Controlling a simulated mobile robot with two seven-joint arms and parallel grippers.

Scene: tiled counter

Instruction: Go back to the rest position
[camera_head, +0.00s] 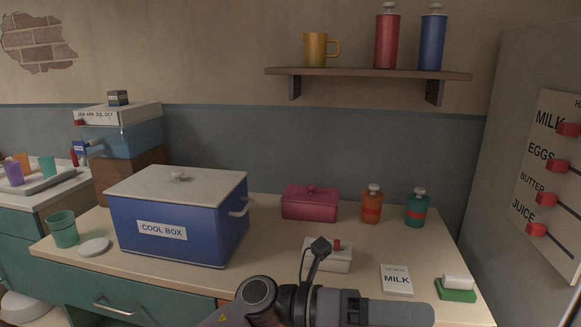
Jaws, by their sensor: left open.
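My left arm lies across the bottom of the head view, in front of the counter's near edge. Its gripper (418,313) points right and is seen from the side, with nothing visible held in it. The gap between its fingers does not show clearly. My right gripper is not in view.
On the counter (270,262) stand a blue cool box (165,222), green cup (63,229), white lid (94,247), red box (310,204), two bottles (372,205), a MILK card (397,280) and a green-based block (457,289). A shelf (368,72) hangs above.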

